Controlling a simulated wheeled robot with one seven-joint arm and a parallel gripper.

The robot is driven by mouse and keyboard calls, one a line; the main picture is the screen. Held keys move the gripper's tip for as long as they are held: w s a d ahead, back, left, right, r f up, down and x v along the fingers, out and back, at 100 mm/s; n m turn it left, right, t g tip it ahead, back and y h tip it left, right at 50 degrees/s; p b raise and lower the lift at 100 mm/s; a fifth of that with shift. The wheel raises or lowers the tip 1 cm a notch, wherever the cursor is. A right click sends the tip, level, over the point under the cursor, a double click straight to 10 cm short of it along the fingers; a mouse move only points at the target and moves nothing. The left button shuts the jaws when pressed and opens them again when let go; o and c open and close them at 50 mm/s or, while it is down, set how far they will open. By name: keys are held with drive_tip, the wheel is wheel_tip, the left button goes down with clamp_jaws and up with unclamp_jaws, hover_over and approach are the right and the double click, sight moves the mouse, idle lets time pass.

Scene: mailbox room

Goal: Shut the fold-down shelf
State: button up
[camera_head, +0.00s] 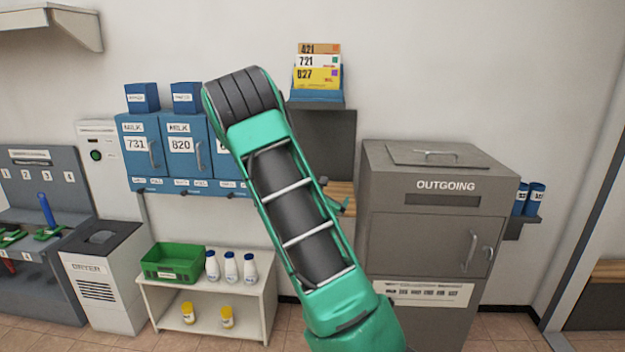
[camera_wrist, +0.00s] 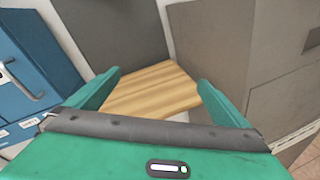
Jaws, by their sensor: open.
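The fold-down shelf (camera_wrist: 150,92) is a light wooden board that sticks out, lowered, from below a dark grey wall panel (camera_wrist: 110,25). In the head view only a strip of the shelf (camera_head: 340,190) shows to the right of my arm; the rest is hidden. My gripper (camera_wrist: 159,78) is open and empty. In the wrist view its two green fingers appear on either side of the board, over its near part. I cannot tell whether they touch it. In the head view my arm hides most of the gripper.
A grey outgoing mailbox (camera_head: 425,230) stands close on the right of the shelf. Blue milk lockers (camera_head: 168,150) hang on the left. A blue holder with cards (camera_head: 317,90) sits above the panel. A low white stand (camera_head: 210,285) carries a green crate (camera_head: 172,262) and bottles.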

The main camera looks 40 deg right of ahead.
drive_tip(key=w+a+n+t, duration=0.2)
drive_tip(key=w+n+t, duration=0.2)
drive_tip(key=w+n, duration=0.25)
drive_tip(key=x, duration=1)
drive_tip(key=shift+d+f, duration=0.2)
drive_tip(key=shift+f, duration=0.1)
drive_tip(key=shift+n, duration=0.25)
drive_tip(key=shift+c, duration=0.3)
clamp_jaws()
drive_tip(key=shift+o, duration=0.3)
unclamp_jaws()
